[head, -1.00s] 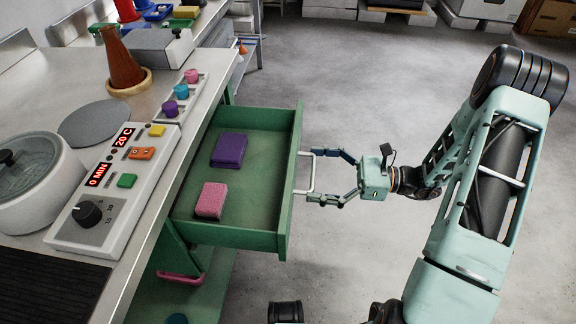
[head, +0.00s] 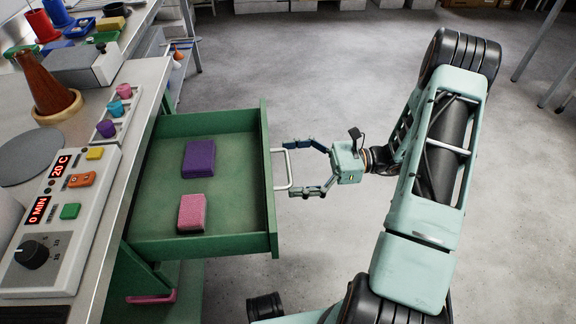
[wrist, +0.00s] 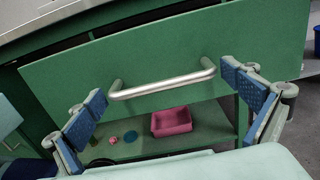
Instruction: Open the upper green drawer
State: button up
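The upper green drawer (head: 225,246) stands well out from its cabinet in the head view, with a purple block (head: 199,159) and a pink block (head: 192,212) inside. Its pale metal bar handle (head: 289,168) is on the drawer front; it also shows in the wrist view (wrist: 165,87). My gripper (head: 293,169) is at the handle, its fingers spread, one near each end of the bar. In the wrist view my gripper's fingers (wrist: 167,98) are wide apart with the handle between and beyond them. I cannot tell whether they touch it.
The bench top above carries a control panel (head: 62,220), a brown cone-shaped vessel (head: 47,85) and small coloured knobs. Below the drawer, a pink bin (wrist: 171,121) sits on a green shelf (wrist: 205,122). The grey floor (head: 340,70) beyond my arm is open.

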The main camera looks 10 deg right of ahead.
jog(key=d, duration=1.2)
jog(key=shift+s, duration=0.45)
